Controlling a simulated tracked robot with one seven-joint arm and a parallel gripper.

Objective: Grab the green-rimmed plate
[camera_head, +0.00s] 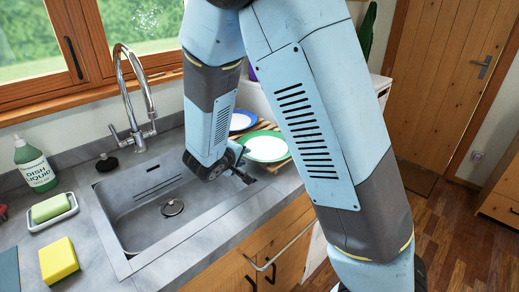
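The green-rimmed plate (265,147) is white in the middle and lies on a wooden slatted rack (276,127) right of the sink. My gripper (246,178) is low over the right end of the sink, just left of and in front of the plate. Its dark fingers point to the right, near the counter edge. They look apart from the plate, and I cannot tell whether they are open or shut. My arm hides part of the rack and the area behind it.
A blue-rimmed plate (241,120) lies behind the green-rimmed one. The sink (150,205) with a tall faucet (133,95) is at centre left.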

